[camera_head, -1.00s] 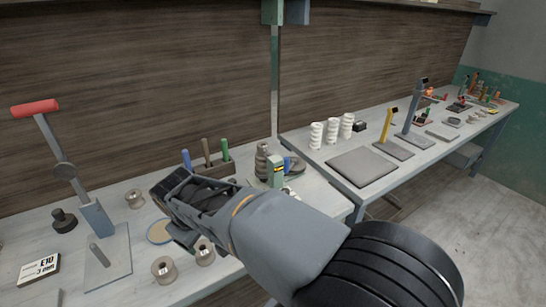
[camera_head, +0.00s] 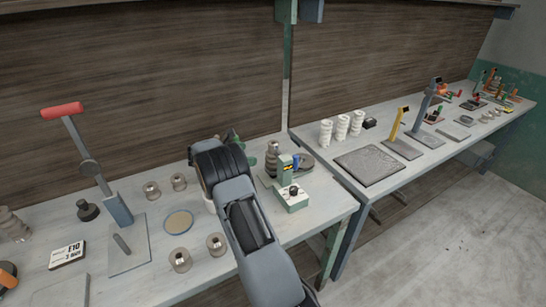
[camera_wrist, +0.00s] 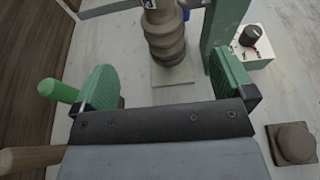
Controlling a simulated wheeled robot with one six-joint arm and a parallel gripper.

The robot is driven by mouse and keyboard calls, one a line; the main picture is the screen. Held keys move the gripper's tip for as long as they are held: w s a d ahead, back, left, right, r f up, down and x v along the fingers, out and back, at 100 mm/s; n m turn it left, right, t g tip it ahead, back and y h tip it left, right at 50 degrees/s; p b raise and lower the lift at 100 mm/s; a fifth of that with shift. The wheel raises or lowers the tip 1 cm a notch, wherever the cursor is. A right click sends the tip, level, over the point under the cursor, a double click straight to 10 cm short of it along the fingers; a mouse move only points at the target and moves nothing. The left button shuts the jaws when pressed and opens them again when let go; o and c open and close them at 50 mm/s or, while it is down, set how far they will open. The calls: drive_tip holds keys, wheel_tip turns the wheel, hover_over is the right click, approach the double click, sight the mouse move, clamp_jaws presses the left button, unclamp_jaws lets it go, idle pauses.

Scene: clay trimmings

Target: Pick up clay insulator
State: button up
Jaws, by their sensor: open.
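A grey-brown ribbed clay insulator (camera_head: 272,158) stands upright near the back right of the near bench, beside a small green-framed device (camera_head: 287,175). In the wrist view the insulator (camera_wrist: 165,42) stands on a light square plate (camera_wrist: 173,77), its top cut off by the frame edge. My gripper (camera_wrist: 165,82) is open and empty, with green pads spread wide. The insulator is ahead of the gap between the pads and appears apart from both. In the head view my gripper (camera_head: 243,148) is just left of the insulator, partly hidden by my wrist.
In the wrist view, a green handle (camera_wrist: 57,90) is close by the left pad, and a green post (camera_wrist: 224,28) rises beyond the right pad. A black-knobbed box (camera_wrist: 252,42) is at right. White ribbed pieces (camera_head: 341,128) stand on the far bench.

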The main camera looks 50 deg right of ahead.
sight(268, 153)
drive_tip(key=p+x, duration=0.1)
drive_tip(key=x, duration=0.6)
drive_tip(key=shift+d, duration=0.25)
drive_tip(key=shift+p+x, duration=1.35)
drive_tip(key=shift+x, duration=1.25)
drive_tip(key=shift+a, duration=0.1)
drive_tip(key=c, duration=1.3)
